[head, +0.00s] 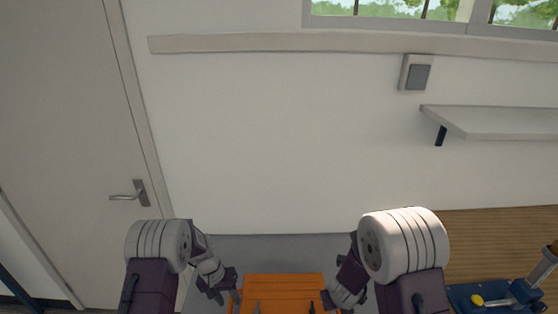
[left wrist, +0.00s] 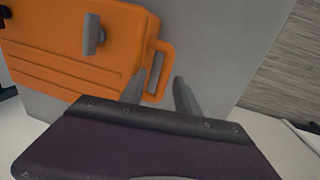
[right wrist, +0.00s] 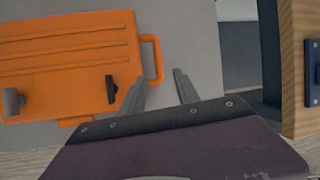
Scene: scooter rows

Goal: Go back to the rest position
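An orange case (head: 283,286) lies on a grey surface at the bottom middle of the head view, between my two grippers. My left gripper (head: 235,290) is at the case's left side. In the left wrist view its fingers (left wrist: 158,86) are apart, and the case's side handle (left wrist: 161,68) appears between and just beyond the tips. My right gripper (head: 326,297) is at the right side. In the right wrist view its fingers (right wrist: 160,80) are apart near the other side handle (right wrist: 153,60). I cannot tell whether either handle is between the fingers in depth.
The grey surface (head: 270,246) meets a white wall. A door with a lever handle (head: 130,193) is at left. A white shelf (head: 490,120) sticks out at right, below a window. Blue equipment (head: 495,296) stands at the lower right. A wooden panel (right wrist: 300,70) is close right of my right gripper.

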